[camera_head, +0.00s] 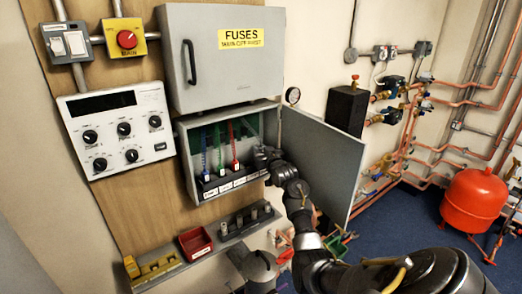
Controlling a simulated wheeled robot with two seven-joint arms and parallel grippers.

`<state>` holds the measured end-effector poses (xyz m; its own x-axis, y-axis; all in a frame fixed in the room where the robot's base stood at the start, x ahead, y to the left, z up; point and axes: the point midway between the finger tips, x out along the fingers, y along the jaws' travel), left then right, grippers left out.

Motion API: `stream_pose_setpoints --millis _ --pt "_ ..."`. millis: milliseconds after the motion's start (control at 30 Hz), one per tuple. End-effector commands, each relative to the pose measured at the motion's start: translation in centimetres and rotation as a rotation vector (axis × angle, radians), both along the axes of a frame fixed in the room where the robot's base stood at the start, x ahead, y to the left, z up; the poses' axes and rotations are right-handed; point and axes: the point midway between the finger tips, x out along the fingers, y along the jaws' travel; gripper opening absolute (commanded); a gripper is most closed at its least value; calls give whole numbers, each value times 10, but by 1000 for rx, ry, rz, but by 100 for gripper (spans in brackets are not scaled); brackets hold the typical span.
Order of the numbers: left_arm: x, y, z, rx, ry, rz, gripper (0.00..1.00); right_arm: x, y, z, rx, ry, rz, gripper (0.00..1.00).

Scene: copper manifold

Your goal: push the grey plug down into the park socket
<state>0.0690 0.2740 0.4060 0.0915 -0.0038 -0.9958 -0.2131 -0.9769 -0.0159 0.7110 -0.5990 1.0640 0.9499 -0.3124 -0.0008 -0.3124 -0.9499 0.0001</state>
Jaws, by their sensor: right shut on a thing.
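The lower fuse box (183,160) is open. Inside it, blue (204,150), green (217,148) and red (233,148) cords hang down to plugs in a dark socket strip (222,184) with small white labels. My right gripper (262,156) reaches into the right end of the box, just above the right end of the strip. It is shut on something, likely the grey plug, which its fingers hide. A greyish cord (248,124) runs above the gripper. The labels are too small to read, so I cannot tell which socket is the park socket. My left gripper is not in view.
The open grey door (322,165) stands out right of the box, close to my right arm. Below are a shelf (215,240) with a red bin (196,241) and a yellow block (155,268). Copper pipes and a red tank (474,200) are at right.

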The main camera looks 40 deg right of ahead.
Motion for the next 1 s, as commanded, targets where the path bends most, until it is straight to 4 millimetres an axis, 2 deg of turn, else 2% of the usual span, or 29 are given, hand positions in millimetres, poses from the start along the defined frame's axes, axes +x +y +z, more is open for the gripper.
stream_pose_setpoints --millis 467,1000 --pt "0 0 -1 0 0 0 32 0 0 -1 0 0 0 2" --pt "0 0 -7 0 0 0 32 0 0 -12 0 -1 0 2"
